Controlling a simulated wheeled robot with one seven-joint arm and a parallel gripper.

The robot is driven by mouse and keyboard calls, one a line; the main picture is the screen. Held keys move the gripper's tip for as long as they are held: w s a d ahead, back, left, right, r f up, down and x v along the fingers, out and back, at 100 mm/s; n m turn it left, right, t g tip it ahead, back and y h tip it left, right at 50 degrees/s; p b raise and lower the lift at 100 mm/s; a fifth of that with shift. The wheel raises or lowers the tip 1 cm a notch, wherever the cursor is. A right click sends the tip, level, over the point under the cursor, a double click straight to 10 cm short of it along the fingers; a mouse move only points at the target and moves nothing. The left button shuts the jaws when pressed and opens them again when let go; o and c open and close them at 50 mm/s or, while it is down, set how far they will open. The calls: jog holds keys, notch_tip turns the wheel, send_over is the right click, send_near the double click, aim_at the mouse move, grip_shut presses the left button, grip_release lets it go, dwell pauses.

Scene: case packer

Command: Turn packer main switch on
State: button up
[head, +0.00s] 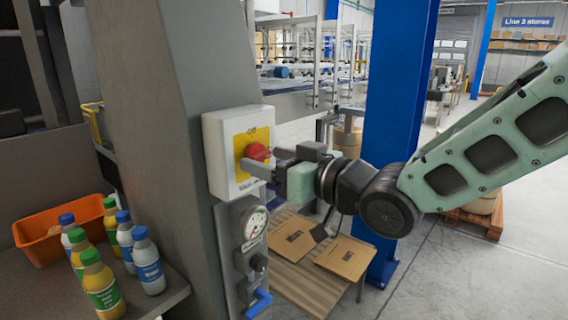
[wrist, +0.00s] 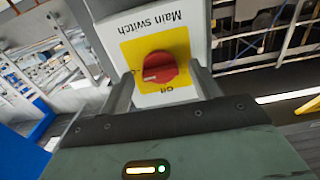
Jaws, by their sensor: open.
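The main switch is a red rotary knob (head: 257,152) on a yellow plate (head: 243,139), set in a white box (head: 216,148) on a grey column. In the wrist view the red knob (wrist: 160,66) sits on the yellow plate (wrist: 181,46), which appears upside down, with "Main switch" and "Off" printed around it. A pale mark on the knob points to the left in that view. My gripper (head: 262,162) is open, with its fingers on either side of the knob. I cannot tell whether they touch it.
Below the box are a pressure gauge (head: 254,222) and a blue-handled valve (head: 258,303). Several bottles (head: 147,262) and an orange bin (head: 62,232) stand on a shelf at left. A blue post (head: 398,90) rises behind my arm. Flat cartons (head: 345,258) lie on a slatted surface below.

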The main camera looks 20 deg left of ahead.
jog(key=b+v, duration=0.3)
jog(key=v, duration=1.4)
jog(key=shift+d, duration=0.25)
jog(key=shift+s, duration=0.15)
jog(key=d+f+m+h, duration=0.4)
jog(key=d+f+h, duration=0.2)
jog(key=f+h, duration=0.5)
jog(key=s+d+f+m+g+h, duration=0.1)
jog(key=s+d+f+g+h, duration=0.1)
jog(key=s, duration=0.5)
jog(key=s+d+f+g+h, duration=0.3)
jog(key=s+d+f, duration=0.3)
jog(key=s, duration=0.2)
jog(key=shift+s+m+g, duration=0.35)
jog(key=shift+m+g, duration=0.05)
jog(key=shift+g, duration=0.5)
jog(key=shift+d, duration=0.1)
